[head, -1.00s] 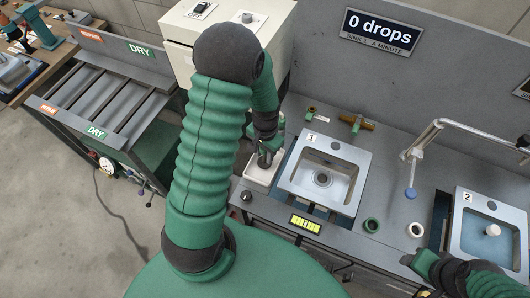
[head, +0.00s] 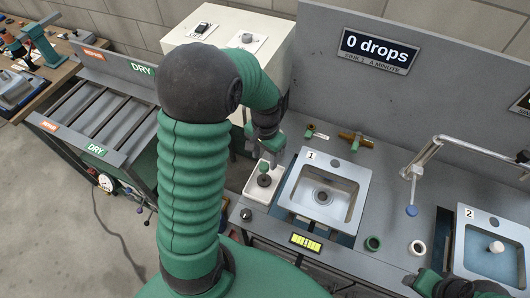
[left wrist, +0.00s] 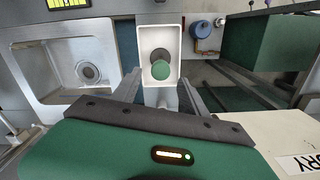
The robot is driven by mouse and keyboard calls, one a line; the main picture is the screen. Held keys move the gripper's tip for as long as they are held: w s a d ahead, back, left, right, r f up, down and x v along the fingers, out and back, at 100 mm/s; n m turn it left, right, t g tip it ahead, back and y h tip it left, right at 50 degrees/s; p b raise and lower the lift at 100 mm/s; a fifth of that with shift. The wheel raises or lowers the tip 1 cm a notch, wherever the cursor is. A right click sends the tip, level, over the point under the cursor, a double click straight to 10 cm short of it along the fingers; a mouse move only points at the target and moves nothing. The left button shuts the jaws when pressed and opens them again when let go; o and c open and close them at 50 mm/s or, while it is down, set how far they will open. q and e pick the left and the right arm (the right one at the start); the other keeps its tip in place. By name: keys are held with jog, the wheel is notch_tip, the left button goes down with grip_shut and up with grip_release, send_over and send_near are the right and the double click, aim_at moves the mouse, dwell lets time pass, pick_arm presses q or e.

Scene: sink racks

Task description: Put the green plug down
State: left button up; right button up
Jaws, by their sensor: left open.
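The green plug (head: 264,168), a green knob on a dark round disc, stands in the small white tray (head: 250,193) left of sink 1. It also shows in the left wrist view (left wrist: 161,70), inside the white tray (left wrist: 173,26). My left gripper (head: 266,150) is open and empty, just behind and above the plug. In the left wrist view its two fingers (left wrist: 160,92) are spread apart, with the plug beyond them and clear of both. My right gripper (head: 440,284) is at the lower right edge, partly cut off; its jaws are unclear.
Sink 1 (head: 300,194) is right of the tray, with its drain uncovered. Sink 2 (head: 467,262) holds a white plug (head: 495,247). A grey faucet (head: 440,140) arches over the counter.

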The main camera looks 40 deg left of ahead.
pick_arm(q)
notch_tip(320, 180, up, 2)
jog(key=shift+d+r, duration=0.1)
jog(key=shift+r, duration=0.15)
jog(key=s+d+t, duration=0.2)
jog(key=s+d, duration=0.2)
jog(key=d, duration=0.8)
jog(key=shift+d+m+t, duration=0.15)
jog(key=shift+m+t, duration=0.15)
jog(key=shift+t, duration=0.1)
jog(key=shift+s+d, duration=0.15)
jog(key=shift+s, duration=0.05)
jog(key=shift+w+d, duration=0.1)
jog(key=shift+d, duration=0.05)
